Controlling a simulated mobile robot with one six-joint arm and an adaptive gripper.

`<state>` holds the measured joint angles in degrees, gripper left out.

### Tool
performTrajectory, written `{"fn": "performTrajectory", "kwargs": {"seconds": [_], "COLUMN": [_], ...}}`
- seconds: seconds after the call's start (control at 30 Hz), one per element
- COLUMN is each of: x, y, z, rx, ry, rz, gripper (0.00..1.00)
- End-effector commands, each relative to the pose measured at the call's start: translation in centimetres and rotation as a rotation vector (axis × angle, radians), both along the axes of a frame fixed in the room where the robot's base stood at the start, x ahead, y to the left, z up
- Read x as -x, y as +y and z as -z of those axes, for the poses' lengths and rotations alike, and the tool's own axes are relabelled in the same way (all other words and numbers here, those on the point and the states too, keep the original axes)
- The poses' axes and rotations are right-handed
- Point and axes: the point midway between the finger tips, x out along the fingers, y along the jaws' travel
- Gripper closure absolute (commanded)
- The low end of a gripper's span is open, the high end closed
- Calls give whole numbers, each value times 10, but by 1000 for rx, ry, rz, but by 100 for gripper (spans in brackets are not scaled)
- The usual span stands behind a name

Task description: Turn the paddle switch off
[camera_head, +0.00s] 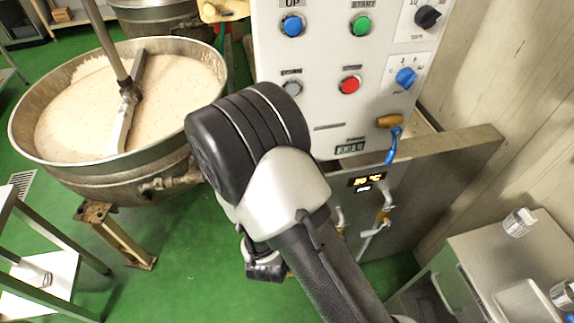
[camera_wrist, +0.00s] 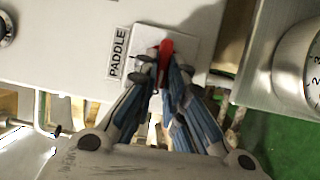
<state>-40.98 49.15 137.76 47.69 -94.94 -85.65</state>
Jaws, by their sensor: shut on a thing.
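In the wrist view, a red switch lever (camera_wrist: 167,47) stands out from a white plate beside a label (camera_wrist: 119,52) that reads PADDLE. My gripper (camera_wrist: 160,72) has its two fingers closed in on the red lever, one on each side, and is shut on it. The lever's lower part is partly hidden by the fingers, and I cannot tell its on or off position. In the head view my arm crosses the middle and hides the gripper and this switch.
The control panel (camera_head: 320,60) carries a blue UP button (camera_head: 292,26), a green START button (camera_head: 361,26), a red button (camera_head: 350,85) and knobs. A large kettle (camera_head: 185,150) of pale nougat with a paddle stands at left. A round gauge (camera_wrist: 309,70) is at right in the wrist view.

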Motion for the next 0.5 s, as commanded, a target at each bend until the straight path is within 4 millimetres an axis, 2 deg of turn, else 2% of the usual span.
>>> {"fn": "performTrajectory", "kwargs": {"seconds": [0.3,0.33,0.5], "x": [-1,-1,-1], "y": [1,1,1], "z": [-2,-2,-1], "rx": [1,1,0], "ry": [-6,-6,-4], "rz": [-2,-2,-1], "gripper": [100,87,76]}}
